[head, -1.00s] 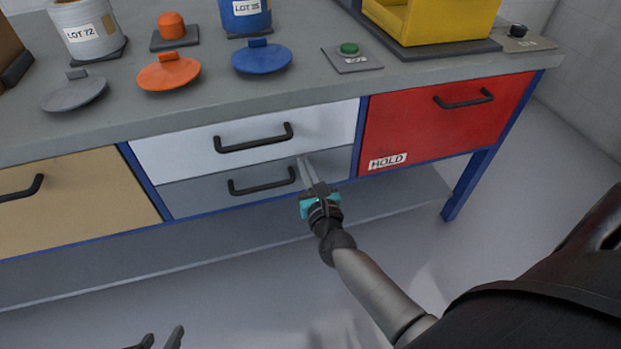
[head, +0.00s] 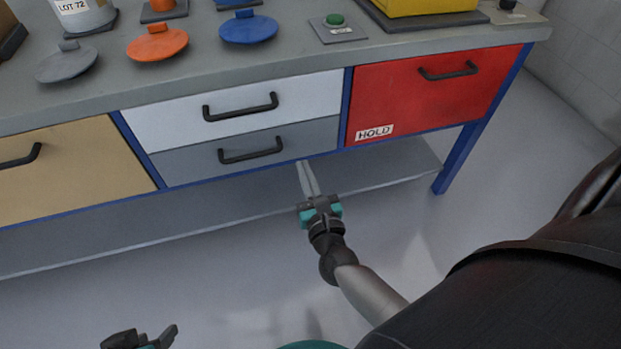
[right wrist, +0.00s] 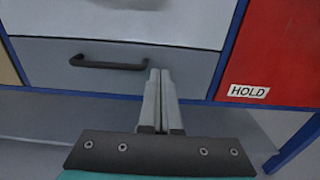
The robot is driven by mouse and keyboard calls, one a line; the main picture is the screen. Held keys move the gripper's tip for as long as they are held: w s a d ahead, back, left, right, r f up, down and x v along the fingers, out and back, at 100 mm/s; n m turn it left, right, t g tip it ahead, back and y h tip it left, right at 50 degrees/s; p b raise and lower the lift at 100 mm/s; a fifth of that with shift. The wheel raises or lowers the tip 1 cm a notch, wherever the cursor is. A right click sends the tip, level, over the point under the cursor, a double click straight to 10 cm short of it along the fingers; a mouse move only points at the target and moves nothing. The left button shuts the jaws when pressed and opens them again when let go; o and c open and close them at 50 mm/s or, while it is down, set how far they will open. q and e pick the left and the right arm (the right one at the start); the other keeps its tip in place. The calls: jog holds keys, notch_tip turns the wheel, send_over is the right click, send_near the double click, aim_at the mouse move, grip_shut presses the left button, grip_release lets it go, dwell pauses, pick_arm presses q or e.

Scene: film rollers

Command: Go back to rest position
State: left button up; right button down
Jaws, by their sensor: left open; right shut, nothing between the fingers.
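My right gripper (head: 308,178) is shut and empty in front of the bench, just below the grey drawer (head: 185,165). Its two fingers (right wrist: 160,95) lie side by side in the right wrist view, pointing at the bench front near the right end of the grey drawer's black handle (right wrist: 108,64). My left gripper (head: 150,335) shows at the bottom left edge of the head view, low over the floor. It is open and partly cut off by the frame.
The bench has a white drawer (head: 165,128), a tan drawer (head: 75,180) and a red drawer (head: 400,100) labelled HOLD; all look shut. A lower shelf (head: 120,232) runs beneath. Grey, orange and blue lids (head: 248,28) lie on top. The floor before the bench is clear.

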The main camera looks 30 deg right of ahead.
pick_arm(q)
jog(key=shift+s+a+g, duration=0.4)
jog(key=shift+s+a, duration=0.05)
pick_arm(e)
jog(key=shift+v, duration=1.55)
